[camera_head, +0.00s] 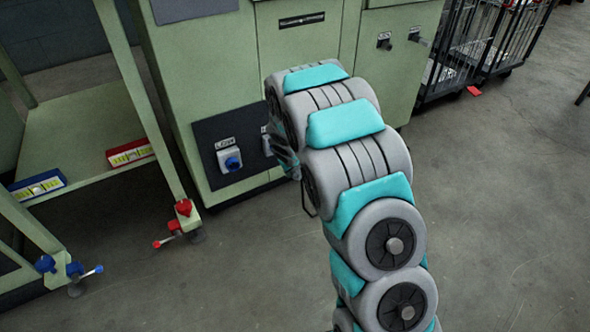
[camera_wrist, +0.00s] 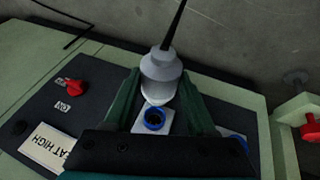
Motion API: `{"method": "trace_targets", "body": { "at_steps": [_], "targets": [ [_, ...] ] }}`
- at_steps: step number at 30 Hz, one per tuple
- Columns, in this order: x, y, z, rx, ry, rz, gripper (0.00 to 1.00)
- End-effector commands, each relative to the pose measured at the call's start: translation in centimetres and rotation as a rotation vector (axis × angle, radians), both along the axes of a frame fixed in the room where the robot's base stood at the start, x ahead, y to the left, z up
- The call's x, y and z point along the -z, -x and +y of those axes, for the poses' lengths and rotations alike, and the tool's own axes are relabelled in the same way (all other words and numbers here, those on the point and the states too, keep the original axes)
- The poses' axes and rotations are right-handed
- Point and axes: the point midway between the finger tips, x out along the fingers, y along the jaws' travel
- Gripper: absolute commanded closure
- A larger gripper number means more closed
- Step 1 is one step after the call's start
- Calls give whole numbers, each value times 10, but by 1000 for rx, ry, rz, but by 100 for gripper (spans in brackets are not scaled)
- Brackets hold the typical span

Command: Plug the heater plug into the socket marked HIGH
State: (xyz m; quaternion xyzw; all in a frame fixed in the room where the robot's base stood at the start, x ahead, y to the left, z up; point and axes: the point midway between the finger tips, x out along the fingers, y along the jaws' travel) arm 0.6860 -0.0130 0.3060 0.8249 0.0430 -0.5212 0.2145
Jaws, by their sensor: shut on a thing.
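My gripper (camera_wrist: 160,88) is shut on the grey heater plug (camera_wrist: 162,68), whose dark cable rises away from its back. The plug's pale front end is close to a blue-ringed socket (camera_wrist: 154,118) on a light plate; I cannot tell whether they touch. A second blue-ringed socket (camera_wrist: 234,142) is partly hidden to the right. A white label (camera_wrist: 48,150) reading "EAT HIGH" is partly covered at the left. In the head view, a blue socket (camera_head: 230,160) sits under a small label that seems to read LOW. My gripper (camera_head: 288,162) is beside a mostly hidden socket (camera_head: 267,145).
The sockets are on a dark panel (camera_head: 208,133) low on a green cabinet (camera_head: 200,70). A red knob (camera_wrist: 75,88) is on the panel in the wrist view.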

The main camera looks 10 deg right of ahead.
Motion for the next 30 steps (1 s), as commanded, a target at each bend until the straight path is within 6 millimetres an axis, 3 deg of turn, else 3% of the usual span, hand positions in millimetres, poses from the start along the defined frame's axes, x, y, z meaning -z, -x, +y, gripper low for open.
{"method": "trace_targets", "body": {
  "at_steps": [11,30],
  "targets": [
    [-1,-7,3,0,0,-2,100],
    [-1,-53,18,1,0,-2,100]
  ]
}}
